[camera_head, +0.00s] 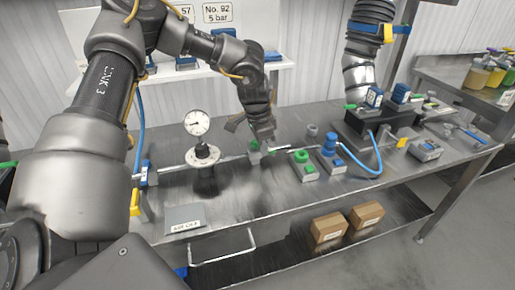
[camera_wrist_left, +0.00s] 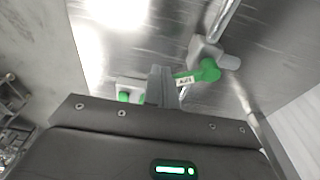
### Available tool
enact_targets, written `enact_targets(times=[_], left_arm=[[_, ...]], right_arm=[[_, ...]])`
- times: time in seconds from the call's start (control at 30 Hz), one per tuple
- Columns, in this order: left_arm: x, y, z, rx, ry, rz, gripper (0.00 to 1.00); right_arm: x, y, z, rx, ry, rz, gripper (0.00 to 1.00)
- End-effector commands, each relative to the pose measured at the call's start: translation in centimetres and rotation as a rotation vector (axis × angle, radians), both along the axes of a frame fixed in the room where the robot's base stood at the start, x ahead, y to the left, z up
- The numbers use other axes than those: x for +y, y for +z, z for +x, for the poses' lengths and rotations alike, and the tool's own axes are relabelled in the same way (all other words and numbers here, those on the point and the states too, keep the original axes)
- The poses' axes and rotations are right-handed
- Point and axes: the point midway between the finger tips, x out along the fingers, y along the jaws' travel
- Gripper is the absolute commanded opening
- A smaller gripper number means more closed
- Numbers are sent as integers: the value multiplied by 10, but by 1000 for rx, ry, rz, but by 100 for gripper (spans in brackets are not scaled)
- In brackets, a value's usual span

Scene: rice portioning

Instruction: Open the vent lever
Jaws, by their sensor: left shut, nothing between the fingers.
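The vent lever is probably the green handle on a small grey valve block (camera_wrist_left: 205,50) in the left wrist view; the green part (camera_wrist_left: 208,71) carries a small white label (camera_wrist_left: 185,80). In the head view a green part (camera_head: 254,146) shows on the pipe beside my left gripper (camera_head: 267,142). In the wrist view the gripper's shut fingers (camera_wrist_left: 161,84) stand at the labelled end of the lever, very close to it. I cannot tell whether they touch. The gripper is empty. My right gripper is not in view.
A round gauge (camera_head: 197,122) stands on a flange (camera_head: 202,156) left of the gripper. A green-button box (camera_head: 303,165) and a blue-topped device (camera_head: 329,152) are to the right. A labelled grey plate (camera_head: 185,219) lies at the front. Cardboard boxes (camera_head: 328,230) stand on the lower shelf.

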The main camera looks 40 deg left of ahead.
Motion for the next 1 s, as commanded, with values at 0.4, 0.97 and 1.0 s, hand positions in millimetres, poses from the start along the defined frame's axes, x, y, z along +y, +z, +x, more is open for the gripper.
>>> enact_targets(times=[0.4,0.97,1.0], left_arm=[[-5,0,20,-1,-1,0,0],[-3,-1,41,-1,0,1,0],[-3,-1,42,0,-1,0,0]], right_arm=[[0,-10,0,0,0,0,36],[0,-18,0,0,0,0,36],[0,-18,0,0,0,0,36]])
